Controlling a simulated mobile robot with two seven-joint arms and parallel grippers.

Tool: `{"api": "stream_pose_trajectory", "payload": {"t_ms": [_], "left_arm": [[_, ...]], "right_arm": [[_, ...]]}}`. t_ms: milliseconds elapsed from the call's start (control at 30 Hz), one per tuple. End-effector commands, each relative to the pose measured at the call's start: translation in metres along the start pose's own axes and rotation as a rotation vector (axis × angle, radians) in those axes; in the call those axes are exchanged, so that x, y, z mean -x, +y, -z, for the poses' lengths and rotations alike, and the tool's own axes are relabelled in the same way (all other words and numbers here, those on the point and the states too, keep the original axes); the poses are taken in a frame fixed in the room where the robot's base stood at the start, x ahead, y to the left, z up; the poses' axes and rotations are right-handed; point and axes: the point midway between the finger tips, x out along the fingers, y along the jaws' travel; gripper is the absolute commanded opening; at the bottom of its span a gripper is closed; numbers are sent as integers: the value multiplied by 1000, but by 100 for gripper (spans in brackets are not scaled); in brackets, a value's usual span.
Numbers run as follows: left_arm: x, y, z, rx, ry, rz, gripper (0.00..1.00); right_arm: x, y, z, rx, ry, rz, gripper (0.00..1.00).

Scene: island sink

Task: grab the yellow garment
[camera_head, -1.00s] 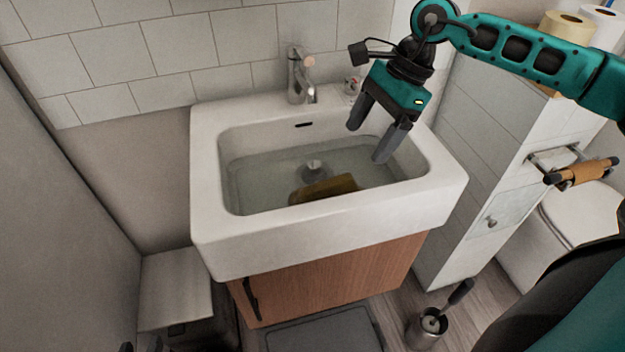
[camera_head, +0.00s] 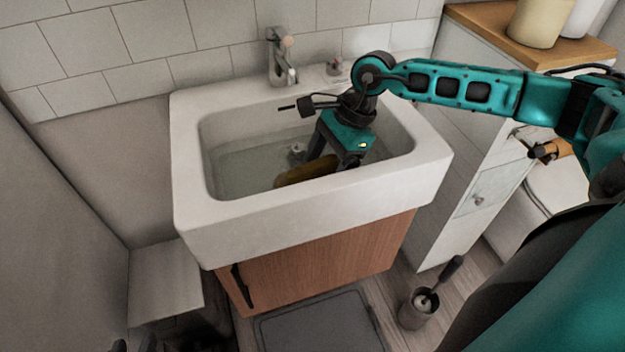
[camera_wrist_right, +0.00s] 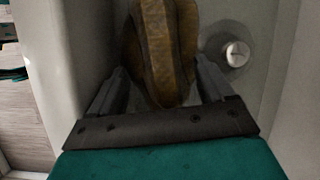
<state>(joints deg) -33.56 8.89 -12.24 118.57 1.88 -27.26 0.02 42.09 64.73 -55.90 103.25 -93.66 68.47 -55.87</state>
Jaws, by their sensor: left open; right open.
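The yellow garment (camera_head: 302,171) lies in the water in the white sink basin, near its front wall. In the right wrist view the garment (camera_wrist_right: 163,50) is a folded, brownish-yellow bundle. My right gripper (camera_head: 330,160) is down inside the basin at the garment's right end. In the wrist view its open fingers (camera_wrist_right: 160,75) stand on either side of the garment's near end, with the garment between them. Whether the fingers touch it is unclear. My left gripper (camera_head: 134,345) shows only as two dark fingertips, apart, at the bottom left edge of the head view.
The sink rim (camera_head: 310,212) surrounds the basin, with a faucet (camera_head: 281,58) at the back. A drain piece (camera_wrist_right: 237,54) stands beside the garment. A tiled cabinet (camera_head: 470,130) is close on the right. A toilet brush holder (camera_head: 418,308) stands on the floor.

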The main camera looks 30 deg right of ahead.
Motion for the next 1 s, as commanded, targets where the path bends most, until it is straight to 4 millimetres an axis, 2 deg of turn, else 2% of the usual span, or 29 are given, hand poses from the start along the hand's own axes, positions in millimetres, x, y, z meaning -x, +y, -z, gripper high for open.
{"api": "stream_pose_trajectory", "payload": {"t_ms": [67, 267, 633, 1000], "left_arm": [[-1, 0, 0, 0, 0, -1, 43], [0, 1, 0, 1, -1, -2, 43], [1, 3, -3, 12, -7, -3, 43], [1, 3, -3, 12, -8, -3, 43]], "right_arm": [[-6, 0, 0, -1, -1, 1, 81], [-6, 0, 0, 0, 0, 2, 80], [-6, 0, 0, 0, 0, 2, 45], [0, -1, -2, 0, -1, 3, 44]]}}
